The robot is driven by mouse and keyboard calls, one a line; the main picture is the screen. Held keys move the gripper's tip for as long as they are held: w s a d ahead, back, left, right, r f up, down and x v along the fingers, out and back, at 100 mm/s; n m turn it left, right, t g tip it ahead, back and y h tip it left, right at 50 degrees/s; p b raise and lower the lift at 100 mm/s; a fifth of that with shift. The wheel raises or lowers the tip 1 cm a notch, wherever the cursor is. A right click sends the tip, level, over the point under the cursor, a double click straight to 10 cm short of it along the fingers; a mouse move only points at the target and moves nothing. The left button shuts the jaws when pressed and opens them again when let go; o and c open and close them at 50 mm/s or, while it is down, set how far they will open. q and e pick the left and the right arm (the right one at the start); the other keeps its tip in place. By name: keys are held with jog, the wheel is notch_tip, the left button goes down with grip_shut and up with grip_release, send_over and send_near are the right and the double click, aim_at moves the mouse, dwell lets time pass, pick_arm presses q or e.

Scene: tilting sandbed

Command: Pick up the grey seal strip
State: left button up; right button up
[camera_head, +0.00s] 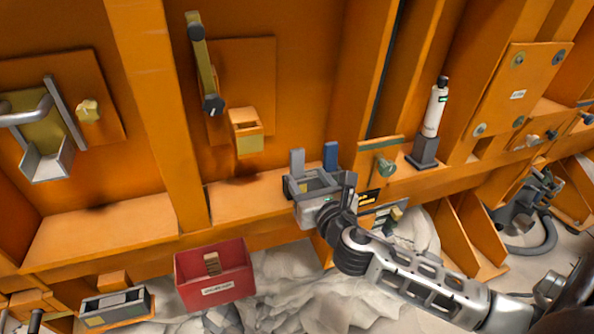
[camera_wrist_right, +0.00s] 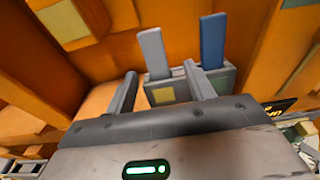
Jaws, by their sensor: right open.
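The grey seal strip (camera_head: 297,159) stands upright in a small grey holder on the orange ledge, left of a blue strip (camera_head: 331,155). In the right wrist view, the grey strip (camera_wrist_right: 154,52) rises from the left part of the holder (camera_wrist_right: 183,90), and the blue strip (camera_wrist_right: 212,42) from the right part. My right gripper (camera_head: 319,184) is open in front of the holder. In the wrist view its two fingers (camera_wrist_right: 161,80) point towards the holder, with the grey strip's base between them in the picture. Contact cannot be told. My left gripper is not in view.
A red bin (camera_head: 214,277) stands below the ledge at left. A yellow-fronted box (camera_head: 248,139) is on the wall behind. The ledge left of the holder is clear.

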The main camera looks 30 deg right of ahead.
aim_at(298, 170)
jog(key=shift+a+f+x, duration=0.1)
jog(key=shift+a+x, duration=0.05)
jog(key=shift+x, duration=1.35)
jog(key=shift+a+f+x, duration=0.15)
jog(key=shift+x, duration=1.3)
jog(key=shift+d, duration=0.1)
jog(key=c, duration=1.1)
